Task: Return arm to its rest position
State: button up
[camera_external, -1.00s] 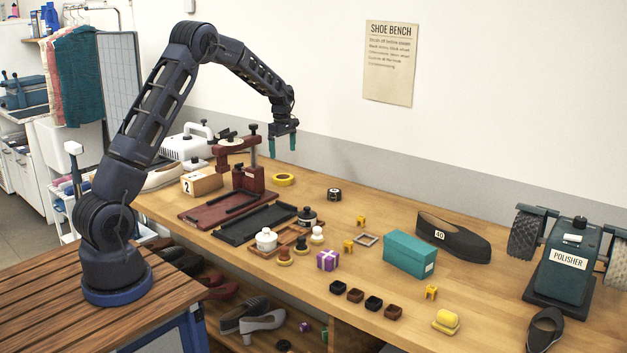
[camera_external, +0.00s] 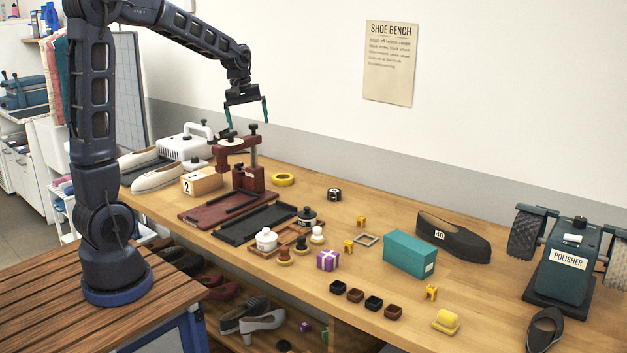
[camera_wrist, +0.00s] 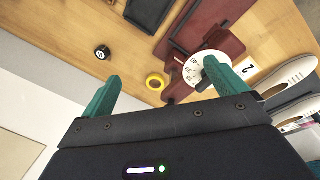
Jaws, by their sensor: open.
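My gripper (camera_external: 247,112) hangs in the air above the dark red press (camera_external: 249,178) at the back left of the bench. Its teal fingers are spread apart and nothing is between them. In the wrist view, my gripper (camera_wrist: 160,88) is open, with the press's white dial (camera_wrist: 193,70) and a yellow tape ring (camera_wrist: 155,82) on the bench beyond the fingers. My arm stands upright from its base and bends over toward the bench.
The wooden bench (camera_external: 385,285) holds a black tray (camera_external: 230,232), a teal box (camera_external: 410,254), a black shoe (camera_external: 455,240) and a polisher (camera_external: 565,265). A white machine (camera_external: 186,146) and pale shoes (camera_external: 157,178) stand at the back left. The air above the bench's middle is clear.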

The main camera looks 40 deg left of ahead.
jog(key=s+d+r+m+t, duration=0.1)
jog(key=s+m, duration=0.3)
jog(key=s, duration=1.1)
jog(key=s+d+r+m+t, duration=0.1)
jog(key=s+m, duration=0.4)
jog(key=s, duration=1.1)
jog(key=shift+t+y, duration=0.3)
jog(key=shift+t, duration=0.2)
